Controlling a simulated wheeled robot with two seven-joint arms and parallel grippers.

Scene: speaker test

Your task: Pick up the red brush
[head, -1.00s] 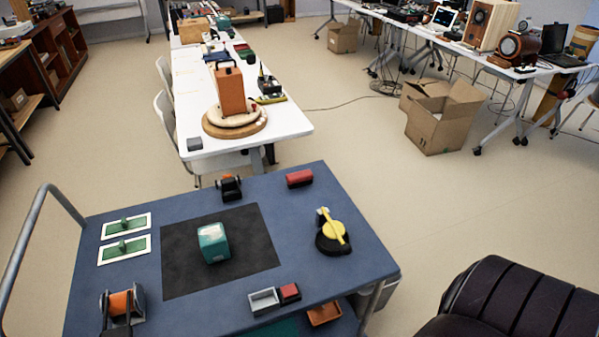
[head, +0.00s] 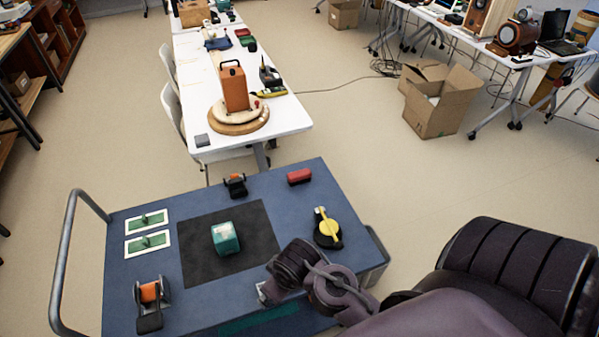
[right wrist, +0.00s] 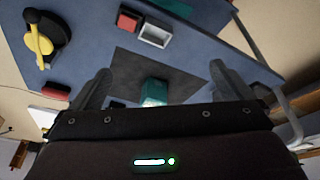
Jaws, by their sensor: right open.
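A small red block with a dark underside (head: 299,176), which looks like the red brush, lies at the far edge of the blue cart top (head: 265,190). It also shows at the left in the right wrist view (right wrist: 55,91). A second small red block (right wrist: 129,18) sits beside a grey tray (right wrist: 154,35); my right arm hides this block in the head view. My right gripper (right wrist: 160,80) is open and empty, its fingers spread above the cart, with a teal block (right wrist: 154,92) showing between them. My left gripper is not in view.
The teal block stands on a black mat (head: 200,262). A yellow-and-black round tool (head: 327,228) lies right of the mat. Green-and-white plates (head: 147,244) and an orange reel on a stand (head: 150,297) are at left. A rail (head: 68,250) edges the cart's left side.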

